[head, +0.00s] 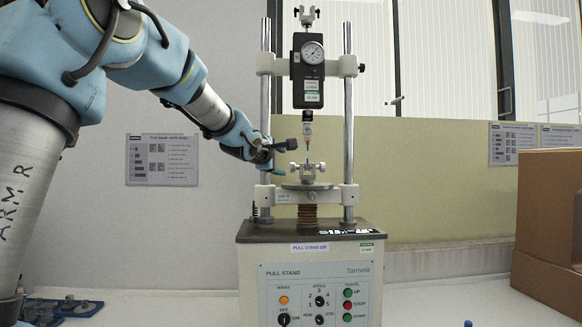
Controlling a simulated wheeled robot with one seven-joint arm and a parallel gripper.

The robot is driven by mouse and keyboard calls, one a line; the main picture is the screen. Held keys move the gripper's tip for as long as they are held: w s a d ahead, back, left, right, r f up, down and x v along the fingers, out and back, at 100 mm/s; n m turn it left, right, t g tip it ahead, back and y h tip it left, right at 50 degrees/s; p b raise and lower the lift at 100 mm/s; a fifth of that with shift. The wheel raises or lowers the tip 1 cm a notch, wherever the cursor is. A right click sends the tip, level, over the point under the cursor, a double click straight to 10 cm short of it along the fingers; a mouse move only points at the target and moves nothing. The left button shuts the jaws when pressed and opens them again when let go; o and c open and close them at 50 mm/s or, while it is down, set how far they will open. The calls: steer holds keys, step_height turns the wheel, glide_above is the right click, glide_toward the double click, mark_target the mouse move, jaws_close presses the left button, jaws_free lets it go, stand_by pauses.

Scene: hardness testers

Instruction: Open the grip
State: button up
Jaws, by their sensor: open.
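A pull stand (310,275) stands upright on the white bench, with two posts and a dark force gauge (308,80) with a round dial. Below the gauge hangs a small upper fitting (307,127), with a thin orange-brown piece under it. A small pale lower grip (308,173) with a knob on each side sits on the round plate (306,187). My gripper (287,158) reaches in from the left, in front of the left post, beside the lower grip's left knob. Its fingers are apart and I see nothing between them. Whether a finger touches the knob cannot be told.
The stand's front panel (318,300) carries knobs and coloured buttons. A cardboard box (550,230) stands at the right. A blue tray (60,308) with small metal parts lies at lower left. Bench space between stand and box is mostly clear.

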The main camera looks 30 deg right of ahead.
steer(key=p+x, duration=0.2)
steer(key=x, duration=0.7)
steer(key=shift+w+d+f+p, duration=0.15)
steer(key=shift+p, duration=0.2)
jaws_close()
